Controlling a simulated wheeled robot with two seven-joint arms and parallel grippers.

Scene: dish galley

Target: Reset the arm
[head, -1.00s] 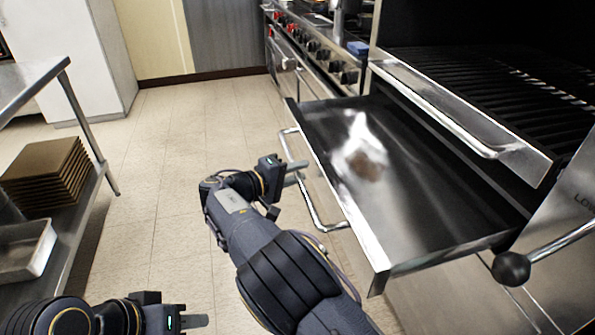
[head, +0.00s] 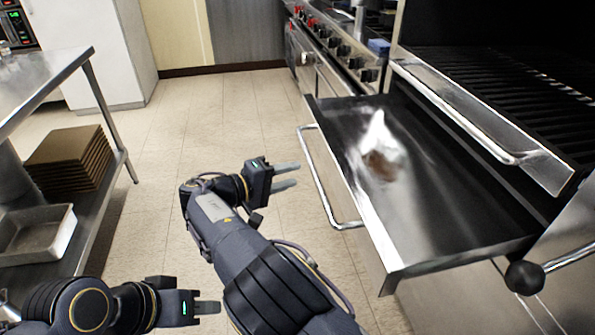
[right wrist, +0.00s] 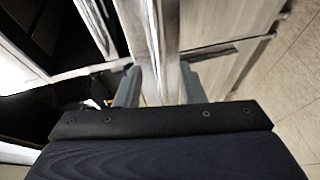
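My right gripper (head: 293,175) is open and empty in the head view, its two fingers apart, just left of the drawer's bar handle (head: 325,185). A gap shows between the fingertips and the handle. The same gripper (right wrist: 158,85) shows spread fingers in the right wrist view, with pale metal seen between them. My left gripper (head: 218,307) is low at the left in the head view; it is seen side-on and whether its fingers are apart is unclear. The pulled-out metal drawer (head: 430,215) holds a whitish smear with a brown patch (head: 382,165).
At left, a steel table (head: 45,80) has a shelf with stacked brown trays (head: 70,155) and a grey pan (head: 40,235). The floor (head: 170,200) between is clear.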

